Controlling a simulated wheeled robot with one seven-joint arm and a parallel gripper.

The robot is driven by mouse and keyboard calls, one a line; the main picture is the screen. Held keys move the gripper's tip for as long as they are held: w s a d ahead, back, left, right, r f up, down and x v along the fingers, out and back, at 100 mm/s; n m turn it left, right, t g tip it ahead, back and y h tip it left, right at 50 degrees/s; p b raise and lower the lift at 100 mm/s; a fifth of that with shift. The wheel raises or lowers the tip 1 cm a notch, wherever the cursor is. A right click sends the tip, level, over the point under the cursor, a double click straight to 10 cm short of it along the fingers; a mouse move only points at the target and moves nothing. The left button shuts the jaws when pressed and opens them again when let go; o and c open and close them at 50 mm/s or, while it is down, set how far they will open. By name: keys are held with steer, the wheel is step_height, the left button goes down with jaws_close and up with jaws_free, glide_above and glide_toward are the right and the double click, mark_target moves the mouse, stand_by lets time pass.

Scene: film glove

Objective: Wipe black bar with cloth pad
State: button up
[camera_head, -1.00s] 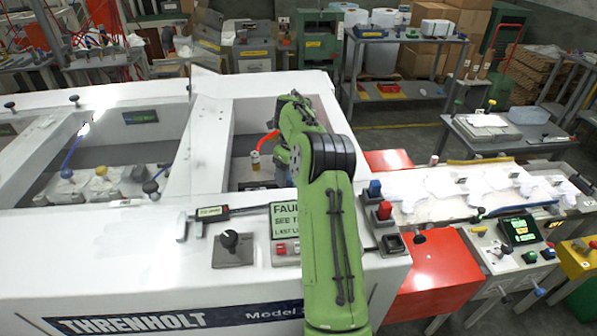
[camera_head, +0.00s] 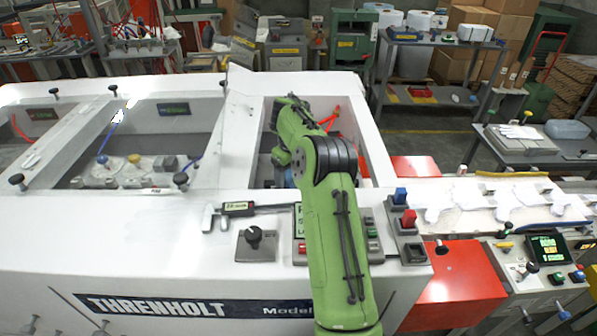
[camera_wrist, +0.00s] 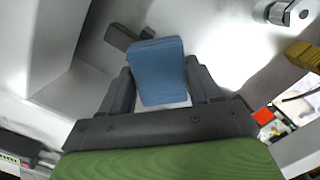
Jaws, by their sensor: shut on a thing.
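The blue cloth pad (camera_wrist: 160,72) is upright between the two dark fingers of my gripper (camera_wrist: 159,76) in the wrist view. My gripper is shut on it. A short black bar (camera_wrist: 121,36) lies on the pale surface just beyond the pad, to its upper left. The pad hides part of the bar's right end, and I cannot tell whether they touch. In the head view my green arm reaches into the machine's rectangular opening. The gripper and bar are hidden there; a small blue patch (camera_head: 289,178) shows beside the arm.
White walls of the machine frame (camera_head: 245,120) surround the opening. On the front ledge are a caliper (camera_head: 238,209), a black knob (camera_head: 253,237) and red and blue buttons (camera_head: 409,218). In the wrist view a metal cylinder (camera_wrist: 283,12) and a yellow block (camera_wrist: 304,55) are at the right.

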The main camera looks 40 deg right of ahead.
steer(key=shift+w+a, duration=0.25)
steer(key=shift+a, duration=0.05)
step_height(320, 180, up, 6)
steer(key=p, duration=0.5)
steer(key=shift+d+r+p, duration=0.15)
steer(key=shift+r+p, duration=0.05)
steer(key=shift+p, duration=0.1)
steer(key=shift+f, duration=0.15)
steer(key=shift+r, duration=1.45)
